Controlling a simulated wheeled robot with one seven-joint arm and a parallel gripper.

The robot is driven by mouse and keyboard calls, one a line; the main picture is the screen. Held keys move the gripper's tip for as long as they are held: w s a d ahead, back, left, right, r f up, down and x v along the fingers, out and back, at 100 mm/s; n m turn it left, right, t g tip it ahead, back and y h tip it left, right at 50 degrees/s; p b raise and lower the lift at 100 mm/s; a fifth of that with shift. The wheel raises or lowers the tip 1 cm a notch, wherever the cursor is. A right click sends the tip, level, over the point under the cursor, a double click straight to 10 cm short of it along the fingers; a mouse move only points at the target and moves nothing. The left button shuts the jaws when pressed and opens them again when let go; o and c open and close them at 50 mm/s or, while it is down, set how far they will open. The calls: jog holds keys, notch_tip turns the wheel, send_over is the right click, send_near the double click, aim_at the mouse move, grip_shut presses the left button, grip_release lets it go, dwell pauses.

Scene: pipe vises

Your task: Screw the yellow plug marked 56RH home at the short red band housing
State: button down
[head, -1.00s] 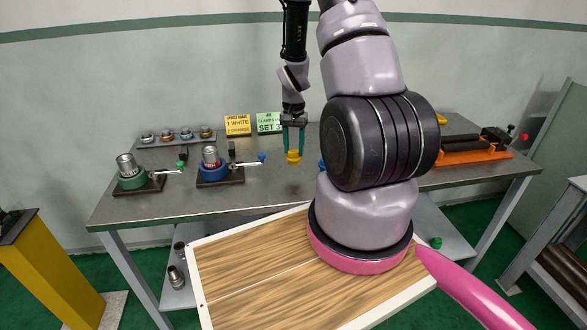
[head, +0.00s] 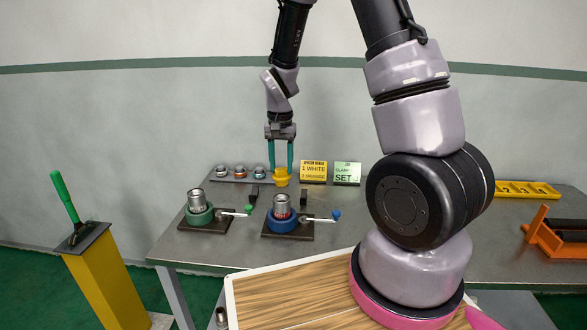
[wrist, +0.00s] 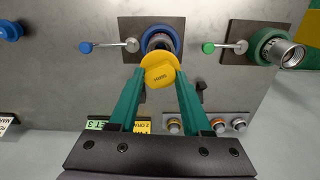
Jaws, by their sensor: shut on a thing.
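My gripper (head: 282,170) is shut on the yellow plug (head: 282,178), held in the air above the bench. In the wrist view the plug (wrist: 158,74) sits between the green fingertips, its face toward the camera with small, upside-down lettering that seems to read 56RH. The silver housing with a reddish band (head: 282,207) stands upright in the blue vise (head: 283,222). In the head view the plug is above it, apart from it; in the wrist view the plug partly covers the blue vise (wrist: 176,38). A second silver housing (head: 196,199) stands in the green vise (head: 199,216).
Vise handles with a green knob (head: 249,209) and a blue knob (head: 336,214) stick out right. Several small plugs (head: 239,172) line a rack at the back. A yellow sign (head: 313,170) and a green sign (head: 347,172) stand behind. A wooden-topped board (head: 300,295) is in front.

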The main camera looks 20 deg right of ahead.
aim_at(281, 184)
jog(key=shift+a, duration=0.15)
jog(key=shift+f, duration=1.85)
jog(key=shift+f, duration=1.6)
jog(key=shift+c, duration=1.4)
grip_release()
